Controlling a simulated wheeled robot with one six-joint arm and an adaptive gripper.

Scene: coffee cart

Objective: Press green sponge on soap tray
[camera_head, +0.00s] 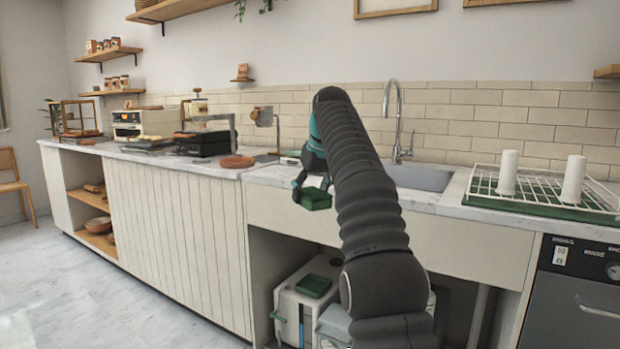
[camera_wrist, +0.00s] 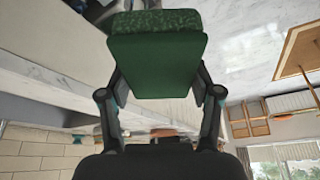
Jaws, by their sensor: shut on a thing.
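The green sponge (camera_head: 314,201) is held in my gripper (camera_head: 312,188), in front of the counter edge left of the sink. In the wrist view the sponge (camera_wrist: 155,66) fills the space between the two fingers of my gripper (camera_wrist: 157,92), a dark green block with a lighter, rough layer on one face. It appears clear of any surface. A small flat item (camera_head: 291,154) lies on the counter just behind the gripper, partly hidden by it. I cannot tell whether it is the soap tray.
The sink (camera_head: 420,178) with a tall faucet (camera_head: 393,125) lies behind my arm. A white dish rack (camera_head: 545,185) with two white cylinders stands at the right. A round brown thing (camera_head: 237,161) sits on the counter to the left. White containers (camera_head: 300,300) stand under the counter.

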